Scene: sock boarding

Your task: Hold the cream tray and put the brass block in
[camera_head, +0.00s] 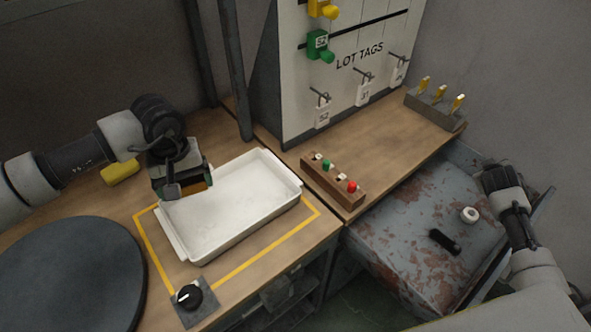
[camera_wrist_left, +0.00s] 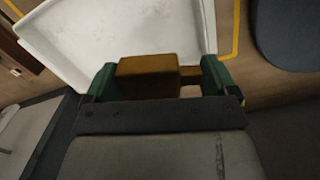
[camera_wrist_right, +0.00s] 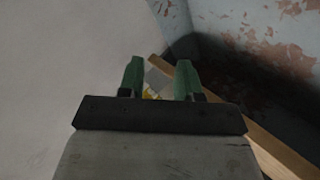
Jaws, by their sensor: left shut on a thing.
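The cream tray (camera_head: 245,195) lies upright on the wooden bench, within a yellow taped outline, and its visible floor looks empty. It also shows at the top of the left wrist view (camera_wrist_left: 110,30). My left gripper (camera_head: 188,190) is shut on the brass block (camera_wrist_left: 150,76), with green fingers on either side. The block is over or beside the tray's left end in the head view; its height cannot be told. My right gripper (camera_wrist_right: 160,80) is open and empty, away from the tray at the far right. Its fingertips are unclear in the head view.
A round dark disc (camera_head: 70,275) and a knob panel (camera_head: 188,300) are near the tray. A wooden block with coloured buttons (camera_head: 333,180) stands to its right. A lot-tag board (camera_head: 345,60) rises behind. A rusty surface (camera_head: 420,250) lies at right.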

